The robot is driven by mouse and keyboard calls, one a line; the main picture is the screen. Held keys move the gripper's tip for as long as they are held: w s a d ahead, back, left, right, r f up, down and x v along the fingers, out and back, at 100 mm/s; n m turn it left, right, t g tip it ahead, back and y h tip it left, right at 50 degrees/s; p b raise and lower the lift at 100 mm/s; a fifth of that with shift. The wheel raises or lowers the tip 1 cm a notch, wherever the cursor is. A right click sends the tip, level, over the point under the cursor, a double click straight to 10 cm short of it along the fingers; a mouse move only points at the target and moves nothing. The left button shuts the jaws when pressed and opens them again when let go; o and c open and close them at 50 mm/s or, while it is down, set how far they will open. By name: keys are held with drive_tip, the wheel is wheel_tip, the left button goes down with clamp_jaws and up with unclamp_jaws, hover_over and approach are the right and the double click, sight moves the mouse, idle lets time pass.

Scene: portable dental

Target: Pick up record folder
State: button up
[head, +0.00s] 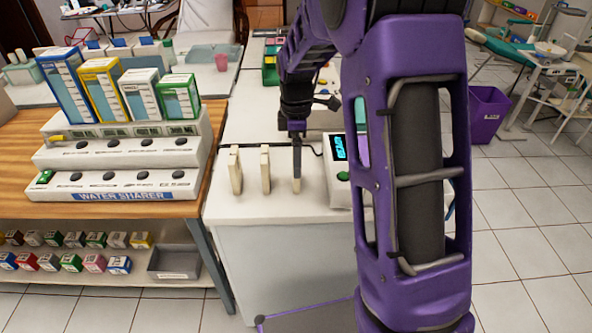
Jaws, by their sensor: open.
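Several slim cream upright pieces that look like record folders stand in a row near the front of the white counter (262,208). The left folder (235,170) and the middle folder (265,169) stand clear of my gripper. My gripper (297,170) points down at the right folder (296,186), whose upper part is hidden behind the fingers. The jaws are open, but the finger gap is too small to see. I cannot tell whether the fingers touch this folder.
A white device with a lit display (338,148) stands close to the right of my gripper. A white stepped stand (118,155) with boxes is on the wooden table (25,140) at left. A purple bin (487,112) stands on the floor at right. My arm covers the counter's right side.

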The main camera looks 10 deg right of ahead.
drive_tip(key=shift+f+b, duration=0.3)
drive_tip(key=shift+f, duration=2.75)
drive_tip(key=c, duration=1)
